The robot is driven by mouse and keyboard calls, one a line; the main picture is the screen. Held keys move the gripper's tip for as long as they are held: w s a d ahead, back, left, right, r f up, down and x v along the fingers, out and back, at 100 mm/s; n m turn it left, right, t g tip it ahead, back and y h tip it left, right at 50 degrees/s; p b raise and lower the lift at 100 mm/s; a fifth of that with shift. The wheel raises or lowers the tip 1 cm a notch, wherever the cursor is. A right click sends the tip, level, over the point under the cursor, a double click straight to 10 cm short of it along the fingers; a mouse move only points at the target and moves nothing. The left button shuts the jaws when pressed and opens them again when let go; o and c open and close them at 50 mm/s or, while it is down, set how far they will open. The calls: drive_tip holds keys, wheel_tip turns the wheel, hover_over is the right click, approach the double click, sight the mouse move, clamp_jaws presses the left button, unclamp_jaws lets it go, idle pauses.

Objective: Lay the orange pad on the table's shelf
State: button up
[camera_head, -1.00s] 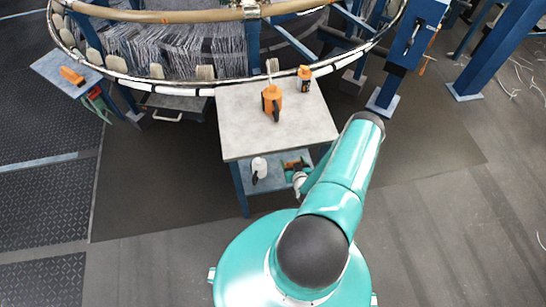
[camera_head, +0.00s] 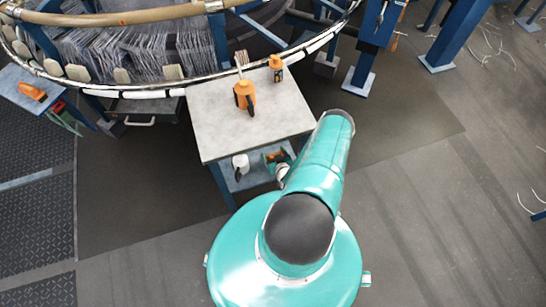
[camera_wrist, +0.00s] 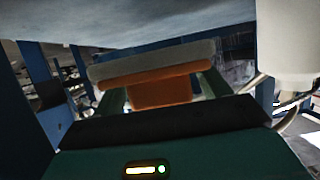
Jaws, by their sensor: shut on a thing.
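The orange pad (camera_wrist: 163,88) has a grey layer along its upper side in the wrist view. My gripper (camera_wrist: 160,98) is shut on it, with a dark green finger on each side. In the head view my gripper (camera_head: 277,158) is low at the table's right side, under the tabletop's front edge, by the blue shelf (camera_head: 231,182). The pad is too small there to make out clearly. I cannot tell whether it touches the shelf. The table (camera_head: 245,125) has a pale grey top, and part of the shelf is hidden by the top and my arm.
A white container (camera_head: 240,162) stands on the shelf left of my gripper; a white body (camera_wrist: 298,40) is close at right in the wrist view. An orange pot with brushes (camera_head: 244,95) and an orange bottle (camera_head: 276,68) stand on top. The loom ring (camera_head: 165,85) is behind.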

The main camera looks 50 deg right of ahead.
drive_tip(key=shift+f, duration=1.75)
drive_tip(key=shift+f, duration=0.1)
drive_tip(key=o, duration=1.1)
drive_tip(key=v, duration=1.2)
